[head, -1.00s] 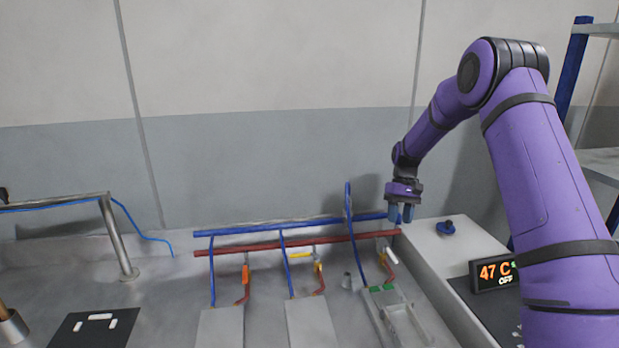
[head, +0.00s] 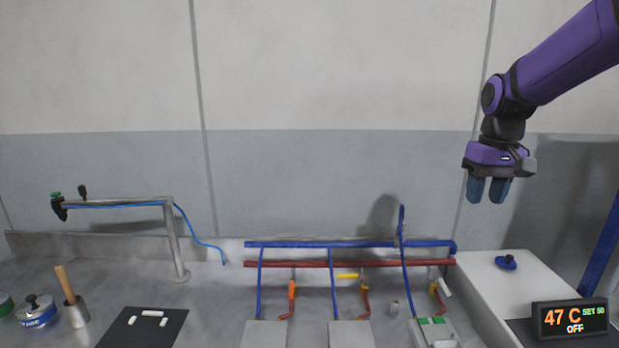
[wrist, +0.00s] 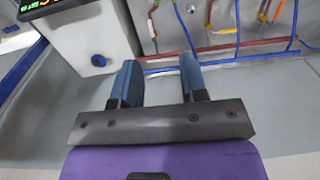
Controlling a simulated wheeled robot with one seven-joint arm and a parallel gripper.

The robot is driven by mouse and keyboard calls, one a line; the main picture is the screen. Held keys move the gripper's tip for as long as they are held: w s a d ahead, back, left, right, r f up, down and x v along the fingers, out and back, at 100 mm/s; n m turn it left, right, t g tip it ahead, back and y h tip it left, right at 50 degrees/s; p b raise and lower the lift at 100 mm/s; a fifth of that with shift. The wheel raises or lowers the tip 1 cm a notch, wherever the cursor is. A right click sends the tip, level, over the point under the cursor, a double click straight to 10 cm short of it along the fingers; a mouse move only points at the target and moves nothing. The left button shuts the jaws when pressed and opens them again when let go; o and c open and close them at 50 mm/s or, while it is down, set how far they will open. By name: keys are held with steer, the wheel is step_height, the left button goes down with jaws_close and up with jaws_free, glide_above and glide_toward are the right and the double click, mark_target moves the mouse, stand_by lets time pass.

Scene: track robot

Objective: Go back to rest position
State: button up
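My gripper (head: 488,190) is at the upper right of the head view, raised in front of the wall and well above the bench. Its two blue fingers are apart with nothing between them. In the wrist view my gripper (wrist: 160,80) shows the same gap, with both fingertips free. My purple arm comes in from the upper right corner of the head view.
Blue (head: 330,244) and red pipes (head: 345,264) run along the back of the bench. A white box top (head: 500,275) with a blue knob (head: 506,262) is at the right, by a display (head: 570,317) reading 47 C, OFF. A metal stand (head: 174,240) is at the left.

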steer(key=s+a+r+t, duration=0.1)
steer(key=s+t, duration=0.1)
steer(key=s, duration=1)
steer(key=s+a+r+t, duration=0.2)
steer(key=s+t, duration=0.1)
steer(key=s, duration=0.9)
steer(key=shift+a+r, duration=0.15)
steer(key=shift+a, duration=0.05)
